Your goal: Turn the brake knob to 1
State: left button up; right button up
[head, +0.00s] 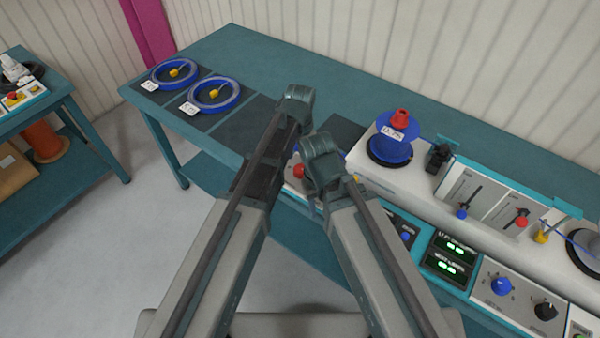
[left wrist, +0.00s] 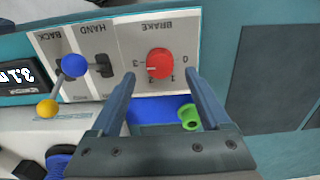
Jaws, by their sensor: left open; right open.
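The red brake knob (left wrist: 160,63) sits on a pale panel labelled BRAKE, which appears upside down in the left wrist view. Its scale has a 0 at the right and a 3 at the left. A faint pale mark on the knob seems to lie on the side of the 3, but it is too small to be sure. My left gripper (left wrist: 160,76) is open, its two fingers on either side just short of the knob, with nothing between them. In the head view a red knob (head: 298,170) shows between my arms. My right gripper (head: 322,160) is open; its fingertips are hard to make out.
A blue-knobbed lever (left wrist: 74,66) and a HAND switch (left wrist: 103,66) stand beside the knob. A green part (left wrist: 190,117) lies below it. A blue reel (head: 390,148) stands on the machine; two blue rings (head: 175,74) lie on the left of the teal bench (head: 245,50).

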aim_at(300, 168)
pick_arm(q)
jog(key=shift+f+b, duration=1.4)
jog(key=shift+f, duration=0.55)
grip_shut()
